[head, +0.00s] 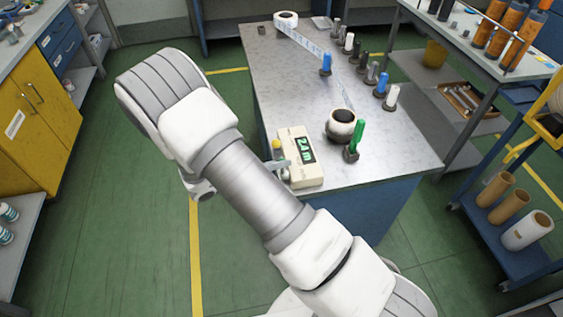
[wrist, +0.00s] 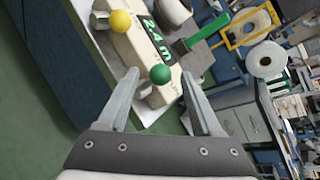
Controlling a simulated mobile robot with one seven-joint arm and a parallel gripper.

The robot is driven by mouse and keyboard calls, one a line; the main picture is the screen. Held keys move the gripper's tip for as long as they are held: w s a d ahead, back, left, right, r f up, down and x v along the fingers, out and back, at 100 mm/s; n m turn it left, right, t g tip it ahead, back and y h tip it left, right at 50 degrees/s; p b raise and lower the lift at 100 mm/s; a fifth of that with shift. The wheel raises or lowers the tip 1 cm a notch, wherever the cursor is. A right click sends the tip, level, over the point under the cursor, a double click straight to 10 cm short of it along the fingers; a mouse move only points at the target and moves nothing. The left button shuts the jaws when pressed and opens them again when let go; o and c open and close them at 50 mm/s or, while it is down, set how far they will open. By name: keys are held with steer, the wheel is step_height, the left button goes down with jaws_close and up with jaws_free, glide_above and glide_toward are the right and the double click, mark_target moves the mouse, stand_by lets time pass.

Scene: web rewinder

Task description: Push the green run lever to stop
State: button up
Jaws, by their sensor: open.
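A lever with a green ball knob (wrist: 160,73) sticks out from the side of the cream counter box (head: 300,160). A second lever with a yellow ball knob (wrist: 120,21) is beside it; the yellow knob also shows in the head view (head: 276,145). My gripper (wrist: 160,75) is open, and the green knob appears between its fingertips in the wrist view; contact cannot be told. In the head view my gripper (head: 279,162) is beside the box, partly hidden by my arm, and the green knob is hidden. A separate green handle (head: 358,135) stands upright on the bench.
The metal bench (head: 300,90) carries a near roll (head: 342,125), a far roll (head: 286,20), a web strip, and several posts along its right side. A shelf cart with cores (head: 516,205) stands at right. Green floor is clear left of the bench.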

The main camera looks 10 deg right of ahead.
steer(key=v, duration=1.4)
steer(key=shift+s+a, duration=0.2)
steer(key=shift+a, duration=0.05)
steer(key=shift+r, duration=0.1)
